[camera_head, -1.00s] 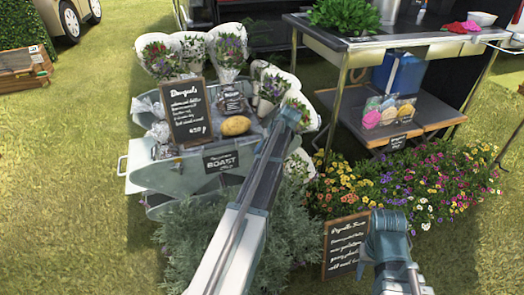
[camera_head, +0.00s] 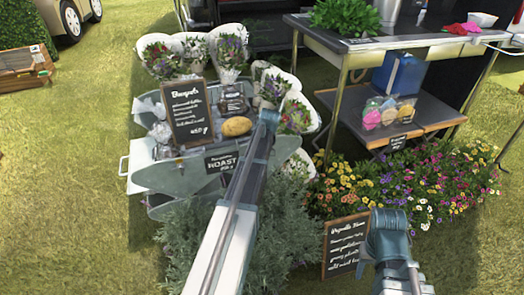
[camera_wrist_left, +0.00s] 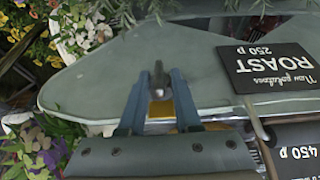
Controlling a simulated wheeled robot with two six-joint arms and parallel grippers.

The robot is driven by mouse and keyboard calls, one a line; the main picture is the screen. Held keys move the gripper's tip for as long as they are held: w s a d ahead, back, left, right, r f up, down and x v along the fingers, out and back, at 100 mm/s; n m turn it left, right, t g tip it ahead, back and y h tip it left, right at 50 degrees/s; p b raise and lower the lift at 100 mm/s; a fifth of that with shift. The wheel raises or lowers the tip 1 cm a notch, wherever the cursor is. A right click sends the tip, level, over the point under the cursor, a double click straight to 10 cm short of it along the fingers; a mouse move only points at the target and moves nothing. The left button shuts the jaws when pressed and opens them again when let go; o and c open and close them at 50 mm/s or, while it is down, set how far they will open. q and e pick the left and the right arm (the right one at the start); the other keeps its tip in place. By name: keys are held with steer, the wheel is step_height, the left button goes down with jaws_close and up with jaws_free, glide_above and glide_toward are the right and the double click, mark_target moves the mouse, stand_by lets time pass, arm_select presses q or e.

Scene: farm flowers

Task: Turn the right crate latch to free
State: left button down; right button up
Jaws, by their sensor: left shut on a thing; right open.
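The grey metal crate (camera_head: 180,178) stands centre left, with potatoes and wrapped bouquets in and behind it. In the left wrist view the crate's side (camera_wrist_left: 90,88) shows upside down, with a small metal latch (camera_wrist_left: 158,76) on it. My left gripper (camera_wrist_left: 158,92) is at the latch, with a finger on each side of it, shut on it. In the head view my left arm reaches the crate's right end, and its own links hide the fingers and latch. My right gripper (camera_head: 388,236) is at the lower right, away from the crate; its fingertips are hard to make out.
A black ROAST sign (camera_head: 221,161) hangs on the crate front; it shows near my left gripper in the wrist view (camera_wrist_left: 265,68). Flowers (camera_head: 420,190) and a chalkboard (camera_head: 343,246) stand right. A table (camera_head: 410,45) is behind. Grass is open at left.

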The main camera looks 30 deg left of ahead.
arm_select(q)
steer(key=c, duration=0.8)
jaws_free()
steer(key=shift+r, duration=0.15)
steer(key=p+v, duration=1.2)
steer(key=v, duration=0.1)
steer(key=shift+s+d+r+p, duration=0.15)
steer(key=shift+d+r+p, duration=0.05)
steer(key=shift+p, duration=0.15)
steer(key=s+d+f+m+g+h, duration=0.1)
steer(key=s+d+m, duration=0.35)
steer(key=d, duration=0.65)
steer(key=s+d+m+g+h, duration=0.1)
steer(key=s+d+m, duration=0.2)
steer(key=s+d, duration=0.55)
steer(key=s+d+m+g, duration=0.1)
steer(key=s+d+m, duration=0.5)
steer(key=s+d, duration=0.75)
steer(key=r+p, duration=1)
steer(key=w+r+p, duration=0.1)
steer(key=r+p, duration=1)
steer(key=w+d+r+p, duration=0.1)
steer(key=r+p, duration=1)
steer(key=shift+w+d, duration=0.1)
steer(key=shift+d, duration=0.05)
